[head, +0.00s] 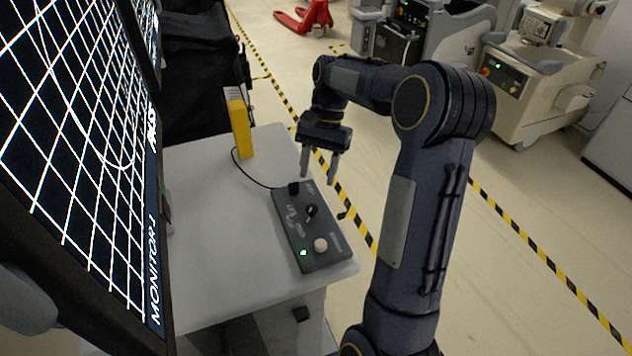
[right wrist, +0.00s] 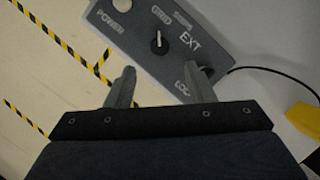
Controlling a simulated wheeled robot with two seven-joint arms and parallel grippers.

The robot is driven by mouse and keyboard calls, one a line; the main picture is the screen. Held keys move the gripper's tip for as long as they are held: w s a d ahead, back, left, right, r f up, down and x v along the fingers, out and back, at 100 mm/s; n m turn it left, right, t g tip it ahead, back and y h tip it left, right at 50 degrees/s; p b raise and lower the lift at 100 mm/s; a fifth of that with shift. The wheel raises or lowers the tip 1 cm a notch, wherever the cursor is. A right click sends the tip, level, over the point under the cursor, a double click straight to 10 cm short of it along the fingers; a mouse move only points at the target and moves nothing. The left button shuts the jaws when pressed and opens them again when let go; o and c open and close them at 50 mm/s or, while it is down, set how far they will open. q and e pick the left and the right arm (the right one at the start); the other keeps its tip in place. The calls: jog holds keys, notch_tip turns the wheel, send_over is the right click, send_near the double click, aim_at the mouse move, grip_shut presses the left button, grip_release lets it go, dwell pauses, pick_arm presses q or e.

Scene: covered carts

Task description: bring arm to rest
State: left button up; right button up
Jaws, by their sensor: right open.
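My right gripper (head: 319,165) is open and empty. In the head view it hangs fingers down at the far right edge of the white cart top (head: 205,215), beyond the dark control box (head: 312,228). The box has a black knob, a pale round button and a lit green light. In the right wrist view my two fingers (right wrist: 160,90) stand apart, with the control box (right wrist: 140,45) just past their tips; I cannot tell whether they touch it. My left gripper is in neither view.
A large monitor (head: 85,130) with a white grid stands close on the left. A yellow object (head: 239,128) stands on the cart top, with a black cable running to the control box. Floor with striped tape (head: 530,245) is free on the right.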

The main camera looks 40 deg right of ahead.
jog(key=shift+r, duration=0.15)
dwell(0.4)
jog(key=s+a+r+n+t, duration=0.4)
jog(key=s+a+r+n, duration=0.15)
jog(key=s+a, duration=0.4)
jog(key=s+a+f+n+t, duration=0.3)
jog(key=s+a+f+n, duration=0.1)
jog(key=s+a, duration=0.3)
jog(key=shift+s+n+t, duration=0.4)
jog(key=shift+s+n, duration=0.25)
jog(key=shift+s, duration=0.55)
jog(key=shift+a, duration=0.1)
